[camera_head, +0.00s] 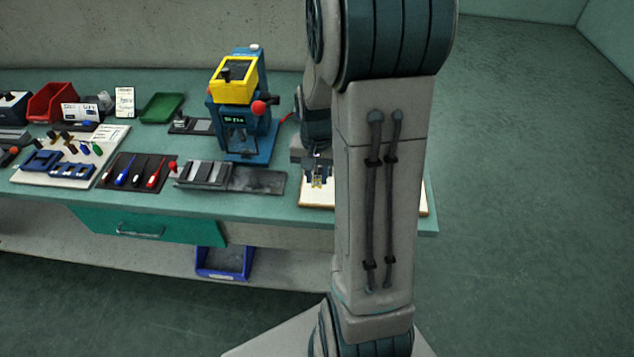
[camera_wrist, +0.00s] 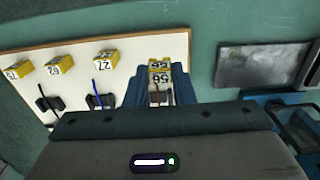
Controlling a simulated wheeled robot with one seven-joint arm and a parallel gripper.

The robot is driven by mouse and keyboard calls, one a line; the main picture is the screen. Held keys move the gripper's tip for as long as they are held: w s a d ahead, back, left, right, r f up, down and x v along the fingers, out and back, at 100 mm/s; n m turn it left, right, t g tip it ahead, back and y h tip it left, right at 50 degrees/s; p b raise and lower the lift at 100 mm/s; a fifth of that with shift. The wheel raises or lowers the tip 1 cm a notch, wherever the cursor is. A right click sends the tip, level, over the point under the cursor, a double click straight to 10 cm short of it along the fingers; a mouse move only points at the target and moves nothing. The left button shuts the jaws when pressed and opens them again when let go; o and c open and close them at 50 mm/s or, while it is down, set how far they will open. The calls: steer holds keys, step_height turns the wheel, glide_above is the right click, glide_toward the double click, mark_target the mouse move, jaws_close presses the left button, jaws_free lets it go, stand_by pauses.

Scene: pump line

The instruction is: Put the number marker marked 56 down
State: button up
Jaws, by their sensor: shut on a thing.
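The number marker marked 56 (camera_wrist: 159,66), yellow with a white face, is between the blue fingers of my gripper (camera_wrist: 158,88) in the wrist view. The fingers are shut on it. It shows over the right end of the cream board (camera_wrist: 70,50); I cannot tell whether it touches the board. In the head view my gripper (camera_head: 317,182) is low over the board (camera_head: 316,201), partly hidden by my arm. Other yellow markers stand in a row on the board: one marked 27 (camera_wrist: 106,60), one that looks like 62 (camera_wrist: 59,65), and one at the far left (camera_wrist: 18,71).
Dark clips with cables, one black and one blue (camera_wrist: 101,100), lie on the board near the markers. A grey metal plate (camera_wrist: 262,66) lies to its right. In the head view a blue and yellow press (camera_head: 236,105) stands left of my gripper. The bench's right edge is close.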

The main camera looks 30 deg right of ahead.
mark_target(316, 178)
steer(key=shift+f, duration=1.9)
steer(key=shift+f, duration=0.25)
steer(key=o, duration=0.9)
steer(key=shift+o, duration=0.2)
steer(key=shift+r, duration=0.1)
